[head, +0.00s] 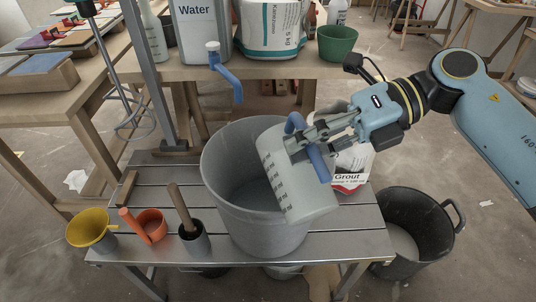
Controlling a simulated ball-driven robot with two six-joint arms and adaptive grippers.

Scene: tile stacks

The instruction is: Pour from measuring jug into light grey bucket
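The light grey bucket (222,170) stands upright on the slatted metal bench, its wide mouth open. The measuring jug (292,190) is whitish with dark scale marks and a blue handle (319,165). It is tilted over the right part of the bucket and hides part of its rim and inside. My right gripper (306,146) comes in from the right and is shut on the jug's handle. No stream of liquid shows, and the jug's contents cannot be seen. My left gripper is not in view.
On the bench (150,206) stand a yellow funnel (91,229), an orange scoop (151,226) and a dark pot (194,238) with a wooden-handled tool. A Grout bag (351,181) is behind the jug. A black bucket (419,225) stands on the floor at right. A Water container (202,40) is behind.

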